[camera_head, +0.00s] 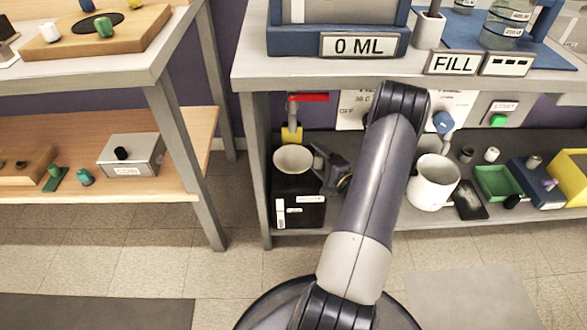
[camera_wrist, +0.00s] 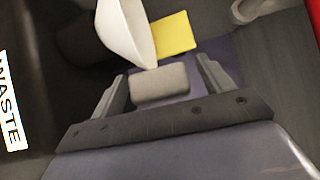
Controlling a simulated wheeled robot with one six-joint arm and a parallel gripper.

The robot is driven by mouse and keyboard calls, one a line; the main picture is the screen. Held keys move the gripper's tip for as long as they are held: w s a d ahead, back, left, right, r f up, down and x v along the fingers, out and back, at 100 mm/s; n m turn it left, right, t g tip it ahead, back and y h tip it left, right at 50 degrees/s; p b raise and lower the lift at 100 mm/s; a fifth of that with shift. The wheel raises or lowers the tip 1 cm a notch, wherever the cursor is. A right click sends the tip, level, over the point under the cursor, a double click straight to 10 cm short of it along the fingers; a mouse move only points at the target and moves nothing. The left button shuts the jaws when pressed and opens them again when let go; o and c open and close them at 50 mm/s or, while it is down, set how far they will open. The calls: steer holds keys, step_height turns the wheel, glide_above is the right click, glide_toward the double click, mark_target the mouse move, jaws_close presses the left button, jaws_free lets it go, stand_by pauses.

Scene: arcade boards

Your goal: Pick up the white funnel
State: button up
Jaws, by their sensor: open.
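The white funnel (camera_head: 293,159) sits at the top of a black waste box (camera_head: 299,208) on the lower shelf, its wide mouth facing up. In the wrist view the funnel (camera_wrist: 127,30) shows at the top, just beyond my fingertips and left of their middle. My gripper (camera_head: 322,168) is right beside the funnel, at its right side in the head view. In the wrist view my gripper (camera_wrist: 162,74) has its two fingers spread apart, with the funnel not between them. A pale grey rounded block (camera_wrist: 160,83) shows between the fingers; I cannot tell what it is.
A yellow piece (camera_head: 292,134) under a red strip (camera_head: 308,97) stands behind the funnel. The upper counter (camera_head: 340,70) overhangs the shelf. A white mug (camera_head: 433,183) and a green tray (camera_head: 497,183) stand to the right. Open floor lies left of the box.

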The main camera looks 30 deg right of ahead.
steer(key=shift+c, duration=0.3)
steer(key=c, duration=1.1)
